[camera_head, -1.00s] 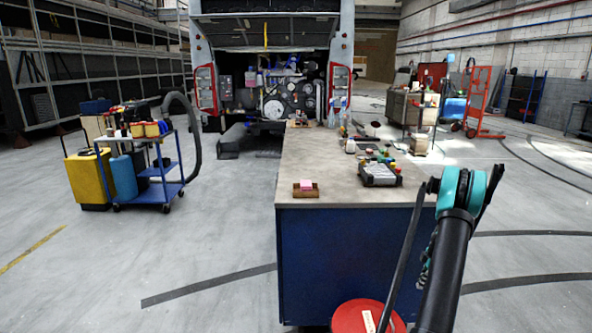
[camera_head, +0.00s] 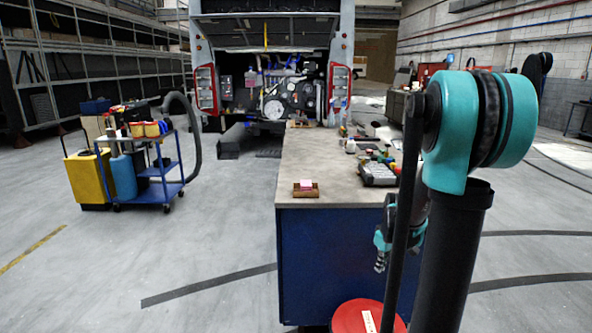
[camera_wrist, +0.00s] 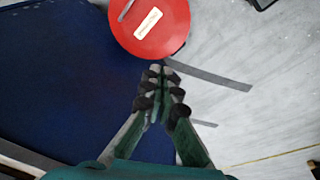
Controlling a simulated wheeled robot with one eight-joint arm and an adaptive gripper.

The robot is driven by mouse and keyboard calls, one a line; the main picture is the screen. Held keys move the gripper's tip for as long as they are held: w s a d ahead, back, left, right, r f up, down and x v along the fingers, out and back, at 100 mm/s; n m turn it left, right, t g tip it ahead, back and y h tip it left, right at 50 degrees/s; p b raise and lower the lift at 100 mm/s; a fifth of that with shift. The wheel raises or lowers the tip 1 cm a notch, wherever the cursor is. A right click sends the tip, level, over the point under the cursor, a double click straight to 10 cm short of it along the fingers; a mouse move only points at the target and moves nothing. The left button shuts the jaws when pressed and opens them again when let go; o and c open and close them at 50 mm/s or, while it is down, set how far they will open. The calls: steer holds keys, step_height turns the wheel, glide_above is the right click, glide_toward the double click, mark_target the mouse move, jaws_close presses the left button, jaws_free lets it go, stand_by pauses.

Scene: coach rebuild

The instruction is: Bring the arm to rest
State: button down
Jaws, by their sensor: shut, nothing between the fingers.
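My arm stands folded at the right of the head view, its large teal joint raised high. My gripper (camera_head: 380,264) hangs low in front of the workbench's blue side, partly hidden by my own arm links. In the wrist view my gripper (camera_wrist: 160,74) has its fingers together, shut and empty. Its tips point toward a round red lid (camera_wrist: 150,30) with a pale label. I cannot tell the gap between them. The red lid also shows at the bottom of the head view (camera_head: 352,317).
The workbench (camera_head: 325,170) carries a small box with pink on it (camera_head: 306,188) and a grey case (camera_head: 377,174). A blue trolley (camera_head: 160,190) and yellow bin (camera_head: 88,178) stand left. An open-backed coach (camera_head: 270,30) is behind. Floor is clear between bench and trolley.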

steer(key=s+a+m+t, duration=0.1)
steer(key=s+a+m, duration=0.2)
steer(key=s, duration=0.6)
steer(key=s+a+m, duration=0.3)
steer(key=s+a, duration=0.2)
steer(key=s, duration=0.4)
steer(key=shift+s+a+f+t, duration=0.15)
steer(key=shift+a+f+t, duration=0.05)
steer(key=shift+f+t, duration=0.2)
